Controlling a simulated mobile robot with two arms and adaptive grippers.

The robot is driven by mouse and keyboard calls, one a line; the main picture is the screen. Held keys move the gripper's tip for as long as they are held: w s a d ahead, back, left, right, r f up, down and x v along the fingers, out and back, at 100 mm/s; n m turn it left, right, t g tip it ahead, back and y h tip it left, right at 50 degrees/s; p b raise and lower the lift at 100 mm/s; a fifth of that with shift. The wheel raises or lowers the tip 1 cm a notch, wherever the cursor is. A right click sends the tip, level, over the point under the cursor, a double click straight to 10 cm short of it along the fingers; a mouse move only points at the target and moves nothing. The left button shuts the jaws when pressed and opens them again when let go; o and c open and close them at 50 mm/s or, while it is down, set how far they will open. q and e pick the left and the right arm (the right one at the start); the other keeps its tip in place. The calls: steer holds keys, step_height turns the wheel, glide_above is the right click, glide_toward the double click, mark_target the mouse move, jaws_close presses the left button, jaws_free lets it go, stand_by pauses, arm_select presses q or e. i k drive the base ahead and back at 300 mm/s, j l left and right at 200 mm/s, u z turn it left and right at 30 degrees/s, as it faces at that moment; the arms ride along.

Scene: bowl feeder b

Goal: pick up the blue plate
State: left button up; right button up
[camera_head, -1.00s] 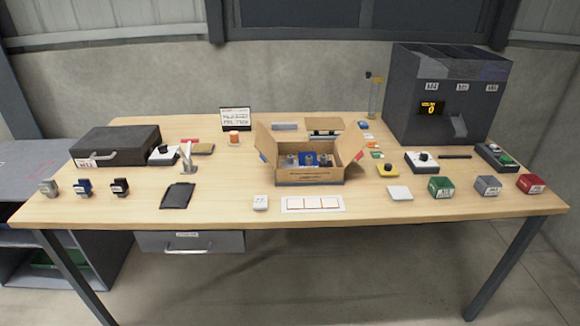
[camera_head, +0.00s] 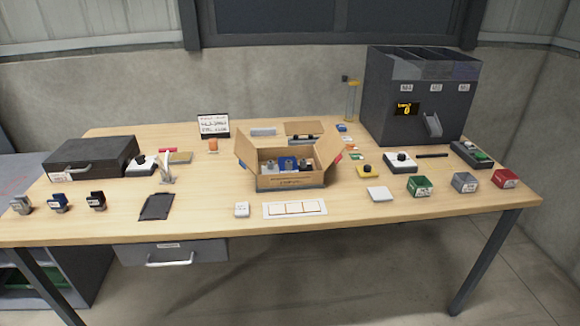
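A blue piece (camera_head: 288,163) shows inside the open cardboard box (camera_head: 291,183) at the middle of the table, among grey metal parts. The box wall hides its lower part, and I cannot tell if it is a plate. A small flat blue piece (camera_head: 341,127) also lies behind the box to the right, near white, green and red pieces. It is too small to tell its exact shape. Neither of my grippers is in view.
The wooden table (camera_head: 360,218) holds a dark case (camera_head: 92,157) at left and a grey bowl-feeder-like machine (camera_head: 385,105) at back right. Green (camera_head: 419,186), grey (camera_head: 465,182) and red (camera_head: 505,178) boxes stand at right front. The front edge strip is mostly clear.

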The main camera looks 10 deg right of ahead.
mark_target(286, 164)
steer(key=i+l+u, duration=0.1)
steer(key=l+u, duration=0.15)
steer(key=u, duration=0.25)
steer(key=l+u, duration=0.3)
steer(key=u, duration=0.15)
steer(key=i+l+u, duration=0.1)
steer(key=l+u, duration=0.25)
steer(key=u, duration=0.15)
